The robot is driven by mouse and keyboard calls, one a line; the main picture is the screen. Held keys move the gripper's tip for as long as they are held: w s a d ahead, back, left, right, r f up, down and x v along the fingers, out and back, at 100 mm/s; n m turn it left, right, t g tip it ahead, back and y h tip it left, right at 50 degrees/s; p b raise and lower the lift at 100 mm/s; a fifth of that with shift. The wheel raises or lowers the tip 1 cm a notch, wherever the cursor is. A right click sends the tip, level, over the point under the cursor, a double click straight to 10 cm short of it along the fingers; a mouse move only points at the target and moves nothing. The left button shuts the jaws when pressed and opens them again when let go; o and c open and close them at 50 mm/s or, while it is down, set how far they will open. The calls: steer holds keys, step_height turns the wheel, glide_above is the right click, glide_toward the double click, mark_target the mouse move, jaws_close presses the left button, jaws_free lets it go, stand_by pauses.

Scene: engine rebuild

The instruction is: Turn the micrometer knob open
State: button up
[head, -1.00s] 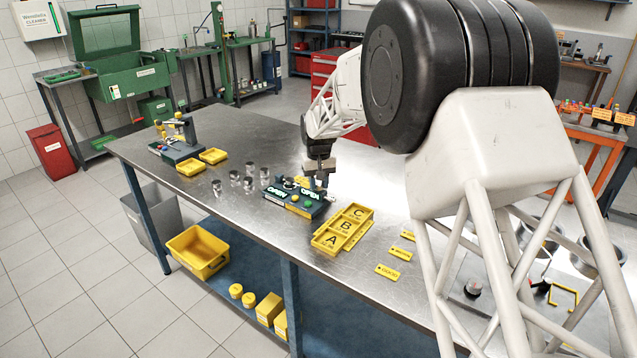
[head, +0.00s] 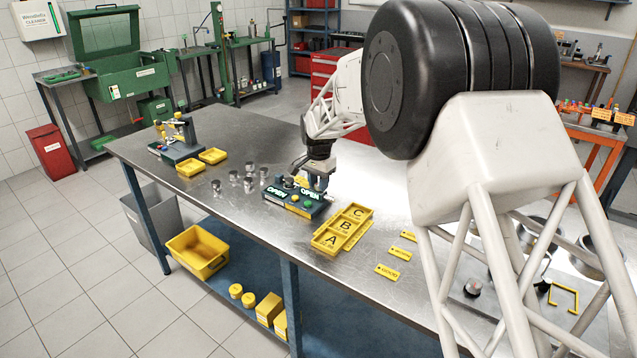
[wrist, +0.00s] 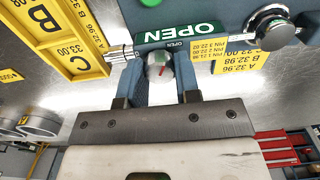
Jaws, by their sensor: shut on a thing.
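The micrometer station (head: 293,203) is a dark blue-grey block on the bench, with lit green OPEN displays and coloured buttons. In the wrist view, one green OPEN display (wrist: 185,34) shows upside down at the top. Below it, a small silver-grey knob (wrist: 157,70) with a red mark sits between my two fingers. My gripper (wrist: 160,78) is shut on this knob, one finger at each side. In the head view, my gripper (head: 317,182) is at the back right of the station; the held knob is hidden there.
Yellow trays marked A, B and C (head: 331,240) lie just right of the station. Several metal cylinders (head: 248,184) stand to its left. Yellow tags (head: 388,271) lie farther right. Another fixture (head: 178,138) and small yellow trays stand at the far left end.

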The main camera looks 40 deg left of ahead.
steer(key=shift+f+m, duration=0.15)
steer(key=shift+m, duration=0.25)
steer(key=o, duration=0.9)
steer(key=shift+r, duration=0.2)
steer(key=shift+r, duration=3.8)
